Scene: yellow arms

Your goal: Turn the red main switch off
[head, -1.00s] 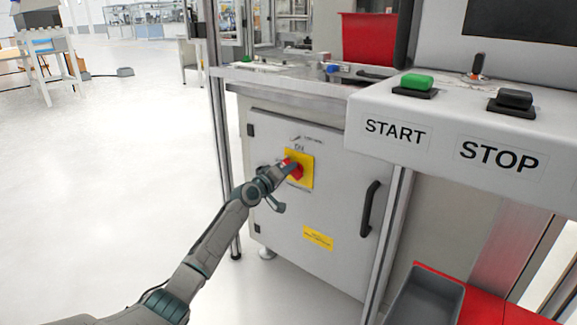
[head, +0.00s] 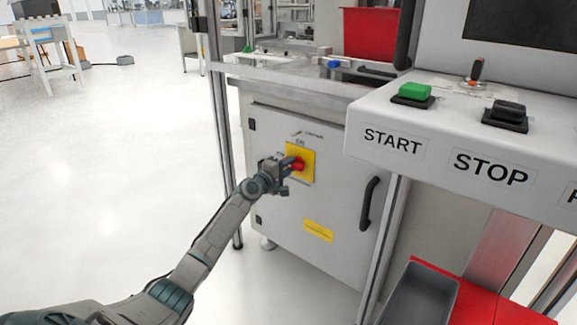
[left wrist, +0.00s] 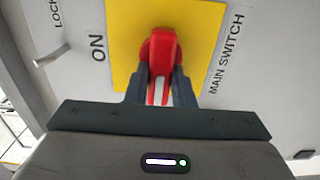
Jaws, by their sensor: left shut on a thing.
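The red main switch (head: 298,164) sits on a yellow plate (head: 308,152) on the grey cabinet door. In the left wrist view, the red switch handle (left wrist: 160,58) with a white stripe lies between the two dark fingers of my left gripper (left wrist: 161,88), which is shut on it. The word ON is at the left of the yellow plate (left wrist: 205,25), and MAIN SWITCH is at its right. In the head view my left gripper (head: 284,168) reaches the switch from the left and partly covers it. My right gripper is not in view.
A black door handle (head: 369,204) is right of the switch. A console with a green START button (head: 413,92) and a black STOP button (head: 506,114) juts out above right. A metal frame post (head: 221,130) stands at the left. The floor at left is open.

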